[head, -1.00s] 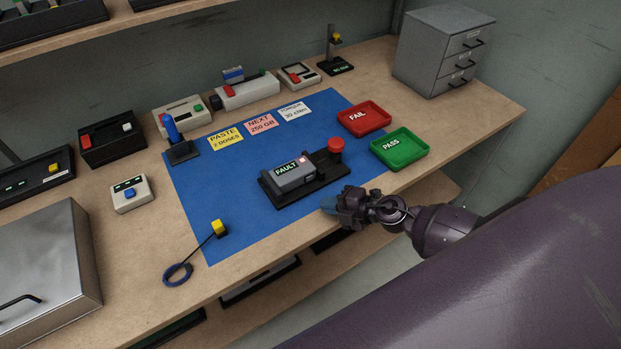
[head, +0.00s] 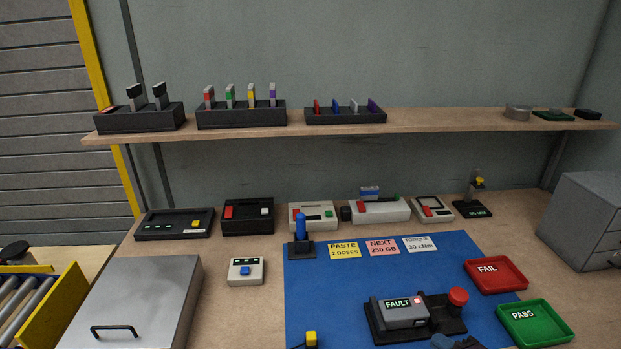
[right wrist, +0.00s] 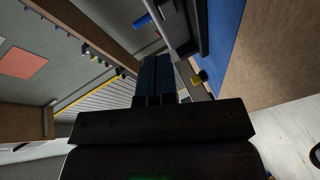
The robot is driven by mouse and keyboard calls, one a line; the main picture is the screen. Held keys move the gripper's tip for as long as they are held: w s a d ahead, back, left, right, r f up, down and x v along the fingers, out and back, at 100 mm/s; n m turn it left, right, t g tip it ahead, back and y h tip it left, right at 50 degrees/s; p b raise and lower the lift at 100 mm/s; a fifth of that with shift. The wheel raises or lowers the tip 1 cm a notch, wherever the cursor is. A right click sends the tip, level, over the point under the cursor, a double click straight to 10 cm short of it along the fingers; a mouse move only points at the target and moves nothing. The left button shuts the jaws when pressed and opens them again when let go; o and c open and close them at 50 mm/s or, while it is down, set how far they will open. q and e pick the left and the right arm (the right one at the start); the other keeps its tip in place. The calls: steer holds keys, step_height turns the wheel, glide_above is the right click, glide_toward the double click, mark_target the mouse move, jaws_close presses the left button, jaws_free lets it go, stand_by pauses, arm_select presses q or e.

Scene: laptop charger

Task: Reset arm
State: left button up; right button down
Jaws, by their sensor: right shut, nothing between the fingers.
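My right gripper (head: 444,342) shows only as a small dark and bluish part at the bottom edge of the head view, just in front of the FAULT unit. In the right wrist view its two dark blue fingers (right wrist: 153,80) are together with nothing between them. The grey charger-like unit reading FAULT (head: 403,312) sits in a black fixture with a red button (head: 458,297) on the blue mat (head: 330,290). A yellow plug (head: 311,339) lies at the mat's front left, cut by the frame edge. My left gripper is not in view.
A red FAIL tray (head: 497,275) and green PASS tray (head: 536,322) lie right of the fixture. A grey drawer cabinet (head: 590,220) stands at the far right. A metal box (head: 140,300) stands at left. A loaded shelf (head: 430,122) spans above the bench.

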steer(key=shift+w+r+m+t+h, duration=0.1)
steer(key=shift+r+m+t+h, duration=0.35)
steer(key=shift+m, duration=0.65)
steer(key=shift+s+r+m+h, duration=0.2)
steer(key=shift+m+h, duration=0.35)
steer(key=shift+m, duration=0.45)
steer(key=s+a+f+m+g+h, duration=0.1)
steer(key=s+f+m+g+h, duration=0.2)
steer(key=s+m, duration=1.1)
step_height(320, 180, down, 4)
steer(key=s+h, duration=0.1)
steer(key=s, duration=0.1)
steer(key=shift+s+m+h, duration=0.3)
steer(key=shift+s+h, duration=0.1)
